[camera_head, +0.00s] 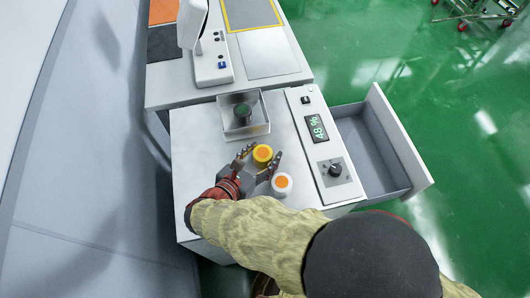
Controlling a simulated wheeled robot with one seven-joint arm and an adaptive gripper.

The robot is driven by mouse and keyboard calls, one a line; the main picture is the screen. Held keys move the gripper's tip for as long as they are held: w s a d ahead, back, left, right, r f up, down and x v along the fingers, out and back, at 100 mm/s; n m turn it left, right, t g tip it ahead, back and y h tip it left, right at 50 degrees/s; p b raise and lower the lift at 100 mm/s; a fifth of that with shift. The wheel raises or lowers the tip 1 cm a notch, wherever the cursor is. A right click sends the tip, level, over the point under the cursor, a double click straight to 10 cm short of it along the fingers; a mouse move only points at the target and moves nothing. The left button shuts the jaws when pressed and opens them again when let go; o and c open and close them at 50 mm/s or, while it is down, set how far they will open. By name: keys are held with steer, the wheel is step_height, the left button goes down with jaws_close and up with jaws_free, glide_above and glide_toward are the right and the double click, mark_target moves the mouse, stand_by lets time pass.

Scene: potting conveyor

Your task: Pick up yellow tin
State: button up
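The yellow tin (262,154) with an orange top stands on the white worktop (195,150), near its middle. My gripper (262,152) reaches in from the lower side of the picture, with one dark finger to the left of the tin and one to the right. The fingers are spread, and small gaps seem to show between them and the tin. The tin's lower part is partly hidden by my gripper.
A white tin with an orange top (282,184) stands close to my gripper's right side. A metal tray (261,128) holding a dark green round thing is just beyond. A panel with a "48 %" display (317,127) and knob lies right, beside an open grey drawer (371,150).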

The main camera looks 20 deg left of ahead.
steer(key=shift+c, duration=1)
steer(key=c, duration=0.8)
